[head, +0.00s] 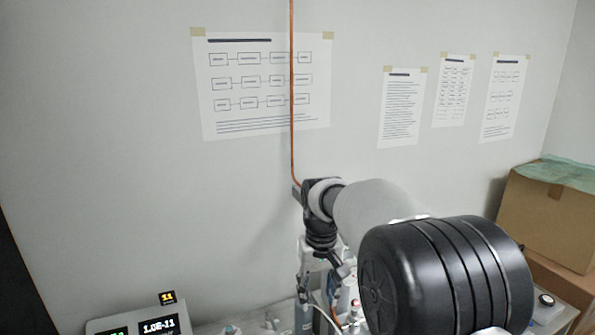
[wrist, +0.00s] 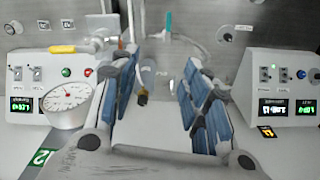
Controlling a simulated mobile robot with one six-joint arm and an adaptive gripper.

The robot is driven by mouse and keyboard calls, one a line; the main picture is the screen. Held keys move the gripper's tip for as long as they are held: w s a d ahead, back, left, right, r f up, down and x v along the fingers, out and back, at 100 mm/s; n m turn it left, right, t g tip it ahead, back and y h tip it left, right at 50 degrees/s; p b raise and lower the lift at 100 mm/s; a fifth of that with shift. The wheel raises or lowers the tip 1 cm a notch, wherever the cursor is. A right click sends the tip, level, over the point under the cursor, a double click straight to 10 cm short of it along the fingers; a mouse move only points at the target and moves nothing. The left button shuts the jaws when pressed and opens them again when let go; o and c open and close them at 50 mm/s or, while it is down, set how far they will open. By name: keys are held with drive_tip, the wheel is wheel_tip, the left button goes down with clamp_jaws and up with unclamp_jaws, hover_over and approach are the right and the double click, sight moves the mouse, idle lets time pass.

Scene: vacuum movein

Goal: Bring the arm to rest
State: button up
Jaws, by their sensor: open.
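My arm reaches forward from the lower right in the head view and bends down at the wrist. My gripper (head: 322,285) hangs below the wrist, partly hidden by my own arm. In the wrist view my gripper (wrist: 160,72) shows two blue-padded fingers spread wide apart. Nothing is held between them. A small dark and yellow fitting (wrist: 143,95) shows in the gap, but I cannot tell how far beyond the fingers it lies.
The wrist view shows a left instrument box (wrist: 28,75) with a round gauge (wrist: 68,102), and a right instrument box (wrist: 285,75). A green tag (wrist: 40,160) lies lower left. In the head view, a copper line (head: 292,90) runs down behind my wrist; a cardboard box (head: 548,220) stands right.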

drive_tip(key=s+d+r+m+t+b, duration=0.1)
drive_tip(key=s+d+r+b, duration=0.15)
drive_tip(key=s, duration=0.65)
drive_tip(key=s+d+r+t+b, duration=0.1)
drive_tip(key=s+d+b, duration=0.3)
drive_tip(key=s, duration=0.5)
drive_tip(key=s+d+f+t+b, duration=0.1)
drive_tip(key=s+f+b, duration=0.1)
drive_tip(key=s+f, duration=0.2)
drive_tip(key=s+d+f+m+t+b, duration=0.1)
drive_tip(key=s+f, duration=0.4)
drive_tip(key=s, duration=0.6)
drive_tip(key=shift+s+d+f+b, duration=0.15)
drive_tip(key=shift+d+b, duration=0.35)
drive_tip(key=shift+b, duration=0.45)
